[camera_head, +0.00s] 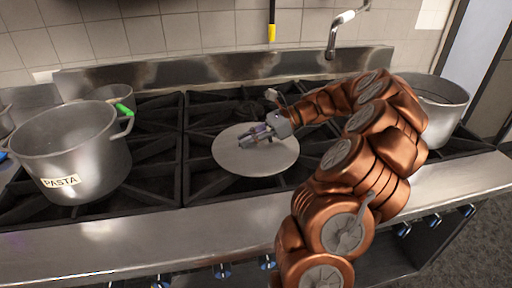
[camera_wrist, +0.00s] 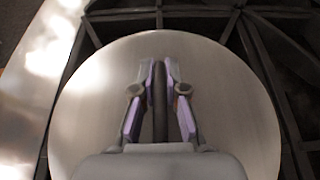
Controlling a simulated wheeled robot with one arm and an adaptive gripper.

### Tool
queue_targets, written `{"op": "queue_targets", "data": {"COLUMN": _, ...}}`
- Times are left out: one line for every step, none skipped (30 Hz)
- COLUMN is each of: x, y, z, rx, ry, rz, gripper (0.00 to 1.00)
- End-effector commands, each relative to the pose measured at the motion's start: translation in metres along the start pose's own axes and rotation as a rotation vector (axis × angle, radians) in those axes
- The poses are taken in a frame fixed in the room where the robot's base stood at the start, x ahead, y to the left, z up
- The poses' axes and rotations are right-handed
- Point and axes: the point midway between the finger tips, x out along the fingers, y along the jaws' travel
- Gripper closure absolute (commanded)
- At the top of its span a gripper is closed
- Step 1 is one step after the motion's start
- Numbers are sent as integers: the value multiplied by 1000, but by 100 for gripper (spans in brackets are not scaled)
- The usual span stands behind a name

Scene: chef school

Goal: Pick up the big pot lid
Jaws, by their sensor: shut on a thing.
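The big pot lid (camera_head: 230,157) is a round, flat metal disc at the middle of the stove in the head view. It fills much of the wrist view (camera_wrist: 90,105). My gripper (camera_head: 252,138) is over the lid's middle. In the wrist view, its two fingers (camera_wrist: 159,72) are closed on the lid's dark upright handle (camera_wrist: 160,105). The lid looks level, over or on the black grates; I cannot tell whether it touches them. My gripper hides part of the lid's centre.
Another large pot (camera_head: 440,100) stands at the right, behind my arm. Bare grates (camera_head: 155,150) lie left of the lid. A steel backsplash (camera_head: 215,72) and a tap (camera_head: 333,35) are behind.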

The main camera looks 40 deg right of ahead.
Motion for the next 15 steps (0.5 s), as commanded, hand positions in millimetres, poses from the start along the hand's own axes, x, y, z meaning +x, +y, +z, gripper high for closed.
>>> {"op": "queue_targets", "data": {"x": 0, "y": 0, "z": 0, "rx": 0, "ry": 0, "rz": 0, "gripper": 100}}
{"op": "queue_targets", "data": {"x": 0, "y": 0, "z": 0, "rx": 0, "ry": 0, "rz": 0, "gripper": 100}}
{"op": "queue_targets", "data": {"x": 0, "y": 0, "z": 0, "rx": 0, "ry": 0, "rz": 0, "gripper": 100}}
{"op": "queue_targets", "data": {"x": 0, "y": 0, "z": 0, "rx": 0, "ry": 0, "rz": 0, "gripper": 100}}
{"op": "queue_targets", "data": {"x": 0, "y": 0, "z": 0, "rx": 0, "ry": 0, "rz": 0, "gripper": 100}}
{"op": "queue_targets", "data": {"x": 0, "y": 0, "z": 0, "rx": 0, "ry": -1, "rz": 0, "gripper": 100}}
{"op": "queue_targets", "data": {"x": 0, "y": 0, "z": 0, "rx": 0, "ry": -1, "rz": -1, "gripper": 100}}
{"op": "queue_targets", "data": {"x": 0, "y": 0, "z": 0, "rx": 0, "ry": -1, "rz": -1, "gripper": 100}}
{"op": "queue_targets", "data": {"x": 0, "y": 0, "z": 0, "rx": 0, "ry": -1, "rz": -1, "gripper": 100}}
{"op": "queue_targets", "data": {"x": 0, "y": 0, "z": 0, "rx": 0, "ry": -1, "rz": -1, "gripper": 100}}
{"op": "queue_targets", "data": {"x": 0, "y": 0, "z": 0, "rx": 0, "ry": -1, "rz": 0, "gripper": 100}}
{"op": "queue_targets", "data": {"x": 0, "y": 0, "z": 1, "rx": 0, "ry": 0, "rz": -1, "gripper": 100}}
{"op": "queue_targets", "data": {"x": -1, "y": 0, "z": 2, "rx": -1, "ry": -1, "rz": -1, "gripper": 100}}
{"op": "queue_targets", "data": {"x": -1, "y": 0, "z": 2, "rx": -1, "ry": 0, "rz": -1, "gripper": 100}}
{"op": "queue_targets", "data": {"x": -2, "y": 0, "z": 5, "rx": -2, "ry": 0, "rz": -1, "gripper": 100}}
